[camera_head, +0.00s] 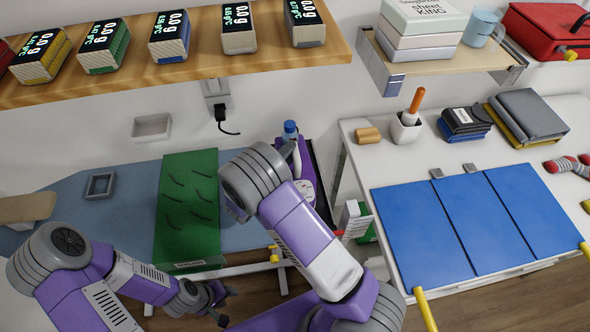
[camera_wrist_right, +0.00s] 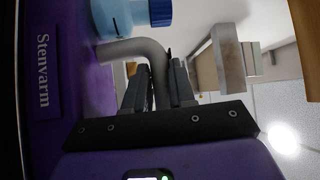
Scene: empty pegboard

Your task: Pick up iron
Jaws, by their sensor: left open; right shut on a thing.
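The iron shows in the right wrist view as a purple body (camera_wrist_right: 45,85) lettered "Stenvarm" with a grey curved handle (camera_wrist_right: 135,46). My right gripper (camera_wrist_right: 157,68) is shut on that handle, which bends down between its fingers. In the head view, a purple and white part (camera_head: 305,185) shows at the right end of the ironing board, beside my right arm. The arm hides my right gripper and most of the iron there. My left gripper (camera_head: 221,304) is open and empty, low in front of the ironing board.
A green cloth (camera_head: 188,213) lies across the blue ironing board (camera_head: 132,190). The white table (camera_head: 371,165) at right carries blue panels (camera_head: 421,235). A wooden shelf (camera_head: 185,75) with several boxes hangs above.

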